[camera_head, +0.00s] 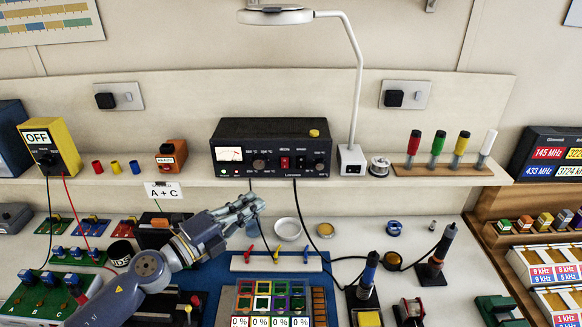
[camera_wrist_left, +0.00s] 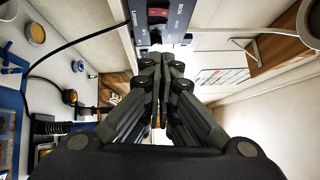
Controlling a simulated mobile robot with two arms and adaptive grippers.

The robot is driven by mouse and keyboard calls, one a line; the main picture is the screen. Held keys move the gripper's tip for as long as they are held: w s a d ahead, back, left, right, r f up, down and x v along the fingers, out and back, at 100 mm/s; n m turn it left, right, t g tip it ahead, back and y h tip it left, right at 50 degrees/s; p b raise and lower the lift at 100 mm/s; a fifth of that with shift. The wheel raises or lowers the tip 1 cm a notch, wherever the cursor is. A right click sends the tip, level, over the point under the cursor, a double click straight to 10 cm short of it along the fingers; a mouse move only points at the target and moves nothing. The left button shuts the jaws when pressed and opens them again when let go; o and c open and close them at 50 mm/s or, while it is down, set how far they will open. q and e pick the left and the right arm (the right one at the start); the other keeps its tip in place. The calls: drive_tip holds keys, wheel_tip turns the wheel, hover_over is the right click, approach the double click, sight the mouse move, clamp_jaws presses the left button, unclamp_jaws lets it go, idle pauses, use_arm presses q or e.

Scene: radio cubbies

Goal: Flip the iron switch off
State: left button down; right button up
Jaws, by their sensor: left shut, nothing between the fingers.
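The black soldering station (camera_head: 272,135) stands on the wall shelf, with a meter, knobs and a red switch (camera_head: 284,162) on its front. The red switch also shows at the top of the left wrist view (camera_wrist_left: 158,12). Which way it is tipped is too small to tell. My left gripper (camera_head: 256,202) is shut and empty, in front of and below the station in the head view. In the left wrist view its fingertips (camera_wrist_left: 161,58) point toward the station's front, apart from the switch as far as I can tell. My right gripper is not in view.
Two irons in stands, a blue-tipped one (camera_head: 368,272) and a black one (camera_head: 440,252), are on the bench with loose cables. A white lamp (camera_head: 351,160) stands right of the station. A yellow box marked OFF (camera_head: 52,145) is on the shelf at left.

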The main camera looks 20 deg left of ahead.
use_arm(q)
drive_tip(key=p, duration=0.3)
approach(285, 163)
drive_tip(key=w+d, duration=0.4)
drive_tip(key=d, duration=0.2)
drive_tip(key=shift+w+a+r, duration=0.35)
drive_tip(key=shift+a+r, duration=0.05)
drive_tip(key=shift+r, duration=0.1)
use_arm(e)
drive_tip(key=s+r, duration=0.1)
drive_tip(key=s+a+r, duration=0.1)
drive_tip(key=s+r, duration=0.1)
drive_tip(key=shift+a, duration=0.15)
use_arm(q)
drive_tip(key=shift+r, duration=0.1)
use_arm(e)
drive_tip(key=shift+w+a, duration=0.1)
use_arm(q)
drive_tip(key=shift+w+a+r+p, duration=0.1)
drive_tip(key=shift+w+r+p, duration=0.2)
drive_tip(key=shift+p, duration=0.1)
drive_tip(key=shift+s, duration=0.1)
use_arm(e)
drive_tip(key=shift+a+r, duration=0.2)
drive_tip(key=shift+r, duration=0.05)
use_arm(q)
drive_tip(key=shift+f, duration=0.1)
